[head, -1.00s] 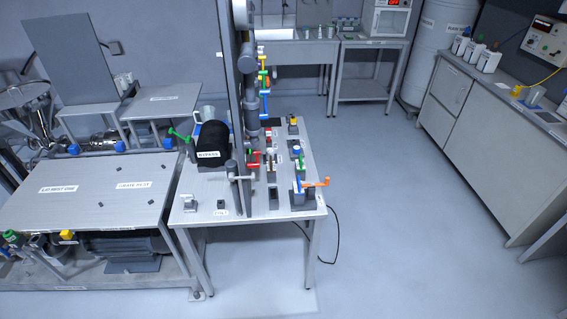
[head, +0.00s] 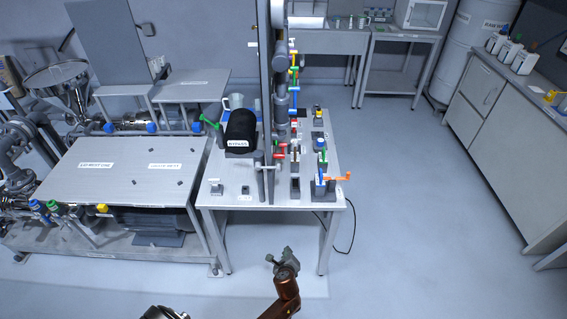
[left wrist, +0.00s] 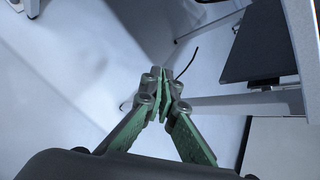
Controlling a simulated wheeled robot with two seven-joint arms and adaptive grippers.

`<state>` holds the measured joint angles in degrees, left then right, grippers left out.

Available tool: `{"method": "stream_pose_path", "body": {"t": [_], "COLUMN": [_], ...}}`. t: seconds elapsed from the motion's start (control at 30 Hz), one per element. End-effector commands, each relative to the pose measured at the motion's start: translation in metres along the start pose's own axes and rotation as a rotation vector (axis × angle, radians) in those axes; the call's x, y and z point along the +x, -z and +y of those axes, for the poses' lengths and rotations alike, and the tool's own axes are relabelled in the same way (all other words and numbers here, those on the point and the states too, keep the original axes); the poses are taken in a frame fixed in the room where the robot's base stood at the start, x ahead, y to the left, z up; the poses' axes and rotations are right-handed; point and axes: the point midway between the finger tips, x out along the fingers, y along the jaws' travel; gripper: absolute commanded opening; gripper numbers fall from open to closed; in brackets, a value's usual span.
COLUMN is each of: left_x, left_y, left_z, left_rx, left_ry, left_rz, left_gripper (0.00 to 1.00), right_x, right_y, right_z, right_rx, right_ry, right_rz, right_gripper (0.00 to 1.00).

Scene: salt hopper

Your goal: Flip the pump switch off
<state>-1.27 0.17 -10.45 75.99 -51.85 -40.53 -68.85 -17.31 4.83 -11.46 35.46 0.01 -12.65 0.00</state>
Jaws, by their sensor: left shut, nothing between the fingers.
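I cannot single out the pump switch for certain. Two small units stand at the front left of the bench: a pale block (head: 216,189) and a small dark one (head: 246,189) with a label too small to read. My left gripper (head: 280,259) is in front of the bench, below its front edge in the picture and apart from it. In the left wrist view my left gripper (left wrist: 160,75) has its green fingers together at the tips with nothing between them. My right gripper is not in view.
A lower steel-topped machine (head: 125,190) stands to the left. The floor (head: 420,240) on the right is clear.

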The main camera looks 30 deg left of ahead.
Motion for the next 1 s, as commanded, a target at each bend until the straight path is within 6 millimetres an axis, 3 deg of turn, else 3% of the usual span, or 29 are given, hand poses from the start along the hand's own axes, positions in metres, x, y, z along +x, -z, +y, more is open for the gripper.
{"method": "stream_pose_path", "body": {"t": [0.03, 0.1, 0.2, 0.3, 0.4, 0.5, 0.6, 1.0], "left_x": [-0.020, -0.050, -0.098, -0.143, -0.177, -0.196, -0.202, -0.196], "left_y": [-0.040, -0.091, -0.156, -0.206, -0.238, -0.255, -0.260, -0.263], "left_z": [-0.051, -0.105, -0.165, -0.203, -0.223, -0.232, -0.235, -0.236], "left_rx": [0.093, 0.231, 0.386, 0.494, 0.558, 0.590, 0.602, 0.603], "left_ry": [0.050, 0.088, 0.100, 0.080, 0.050, 0.028, 0.019, 0.020], "left_rz": [-0.084, -0.212, -0.389, -0.535, -0.633, -0.686, -0.704, -0.703], "left_gripper": [0.00, 0.00, 0.00, 0.00, 0.00, 0.00, 0.00, 0.00], "right_x": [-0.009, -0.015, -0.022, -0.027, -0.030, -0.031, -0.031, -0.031], "right_y": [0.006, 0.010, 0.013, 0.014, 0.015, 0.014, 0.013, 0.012], "right_z": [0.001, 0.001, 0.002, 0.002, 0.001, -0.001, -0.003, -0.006], "right_rx": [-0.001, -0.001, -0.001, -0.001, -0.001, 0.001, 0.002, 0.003], "right_ry": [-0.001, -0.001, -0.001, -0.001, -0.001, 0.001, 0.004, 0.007], "right_rz": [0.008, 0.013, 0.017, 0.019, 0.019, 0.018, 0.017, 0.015], "right_gripper": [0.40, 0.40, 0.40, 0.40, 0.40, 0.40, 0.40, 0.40]}}
